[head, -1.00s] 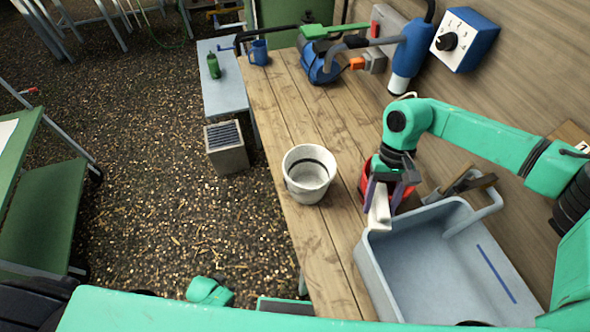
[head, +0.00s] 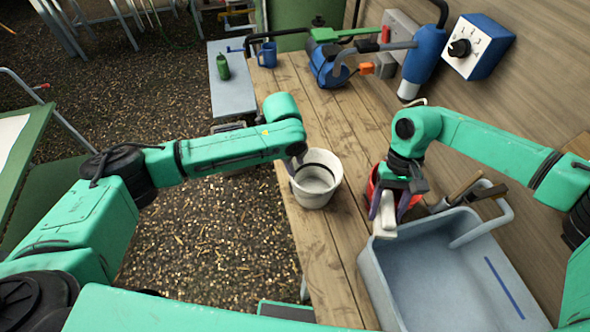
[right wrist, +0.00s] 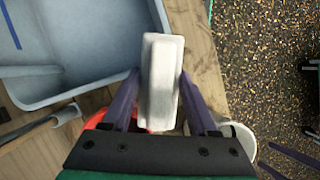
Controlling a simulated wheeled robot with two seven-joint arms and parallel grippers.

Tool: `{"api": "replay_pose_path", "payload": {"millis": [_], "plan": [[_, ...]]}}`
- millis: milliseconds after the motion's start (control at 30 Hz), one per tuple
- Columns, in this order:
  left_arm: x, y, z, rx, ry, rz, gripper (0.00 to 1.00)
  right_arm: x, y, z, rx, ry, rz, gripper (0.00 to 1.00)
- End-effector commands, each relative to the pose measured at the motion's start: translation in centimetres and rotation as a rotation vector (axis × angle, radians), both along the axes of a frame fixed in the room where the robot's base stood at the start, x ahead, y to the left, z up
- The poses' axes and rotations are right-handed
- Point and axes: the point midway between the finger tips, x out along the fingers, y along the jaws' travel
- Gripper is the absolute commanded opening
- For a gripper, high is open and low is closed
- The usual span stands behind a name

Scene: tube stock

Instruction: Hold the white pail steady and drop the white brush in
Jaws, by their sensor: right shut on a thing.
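The white pail (head: 312,192) stands upright on the wooden bench, with a dark band inside its rim. It shows partly in the right wrist view (right wrist: 243,138), behind my right gripper. My right gripper (right wrist: 158,90) is shut on the white brush (right wrist: 161,75), a pale block between purple fingers. In the head view the brush (head: 386,218) hangs right of the pail, beside the grey tub. My left gripper (head: 298,165) is at the pail's left rim, mostly hidden by its arm. The right wrist view shows its two fingers (right wrist: 280,160) apart, close to the pail; contact is unclear.
A red bucket (head: 373,181) stands behind my right gripper. A grey tub (head: 375,285) fills the bench's near right, with tool handles (head: 463,187) behind it. Bench in front of the pail is clear.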

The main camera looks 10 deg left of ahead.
Motion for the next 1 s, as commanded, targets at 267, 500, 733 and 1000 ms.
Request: {"api": "replay_pose_path", "payload": {"millis": [267, 500, 733, 1000], "plan": [[-1.9, -0.2, -2.4, 0.073, 0.045, -0.099, 0.39, 0.0, 0.0, 0.0, 0.0, 0.0, 0.0, 0.07], [-1.4, -0.5, -8.2, 0.071, 0.043, -0.096, 0.39, 0.0, 0.0, 0.0, 0.0, 0.0, 0.0, 0.07], [-1.0, -0.8, -11.8, 0.069, 0.04, -0.095, 0.39, 0.0, 0.0, 0.0, 0.0, 0.0, 0.0, 0.07], [-0.9, -0.8, -12.3, 0.067, 0.04, -0.095, 0.39, 0.0, 0.0, 0.0, 0.0, 0.0, 0.0, 0.07]]}}
